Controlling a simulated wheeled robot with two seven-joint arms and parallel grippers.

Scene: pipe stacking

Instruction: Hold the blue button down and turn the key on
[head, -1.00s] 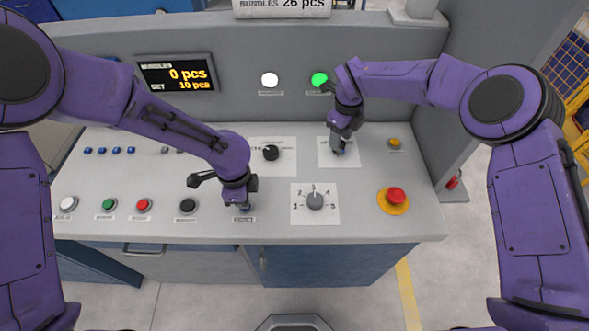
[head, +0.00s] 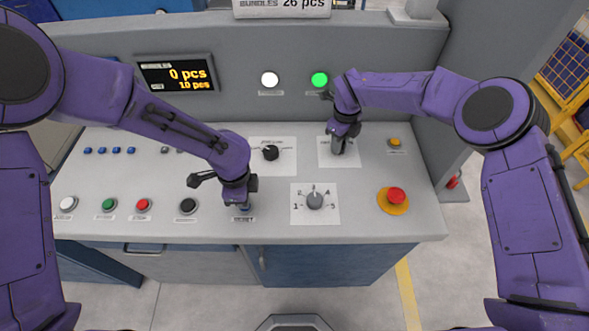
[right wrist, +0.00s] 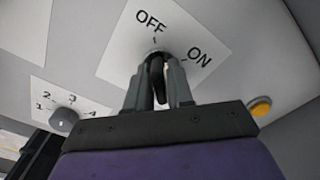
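My left gripper (head: 242,202) points down onto the blue button at the front edge of the panel, above the RESET label. The gripper mostly covers the button; I cannot tell how far it is pressed or whether the fingers are shut. My right gripper (head: 338,146) is at the key switch on the white plate (head: 352,158) at the back right. In the right wrist view, its two grey fingers (right wrist: 158,82) stand on both sides of the dark key (right wrist: 156,76) and hold it. OFF and ON are printed on the plate; the key's exact angle is hard to tell.
A numbered grey dial (head: 315,200) and a red emergency button (head: 396,195) are in front of the key switch. A black selector (head: 271,152) lies between the grippers. A green lamp (head: 319,79) and a white lamp (head: 270,79) are lit on the back wall.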

